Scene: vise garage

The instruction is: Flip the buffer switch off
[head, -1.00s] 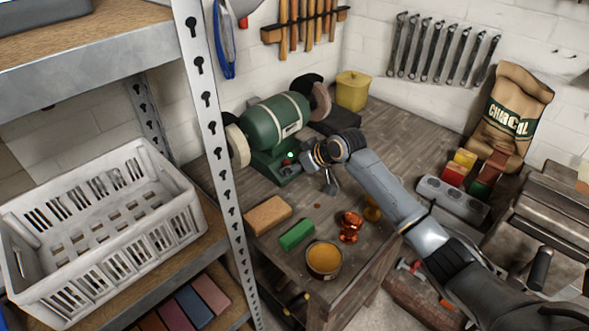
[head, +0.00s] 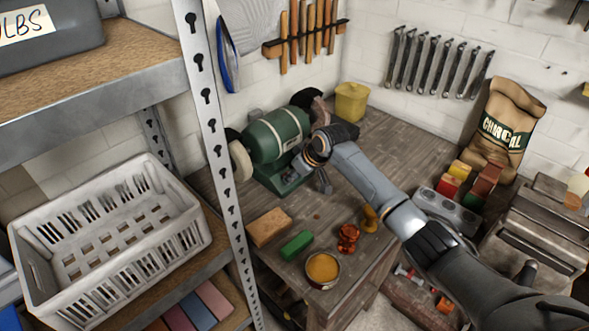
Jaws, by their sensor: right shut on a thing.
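The green bench buffer (head: 277,135) stands on the wooden workbench, with a pale wheel (head: 240,160) at its left end and a dark wheel at the far end. Its green base (head: 275,176) faces the front of the bench. My right gripper (head: 300,171) comes in from the right and is at the front of this base, where the switch is. It is shut on the switch, which its fingers and wrist mostly hide. I cannot tell the switch's position. My left gripper is not in view.
A yellow container (head: 351,101) stands behind. A shelf post (head: 214,150) and white crate (head: 110,240) are at left.

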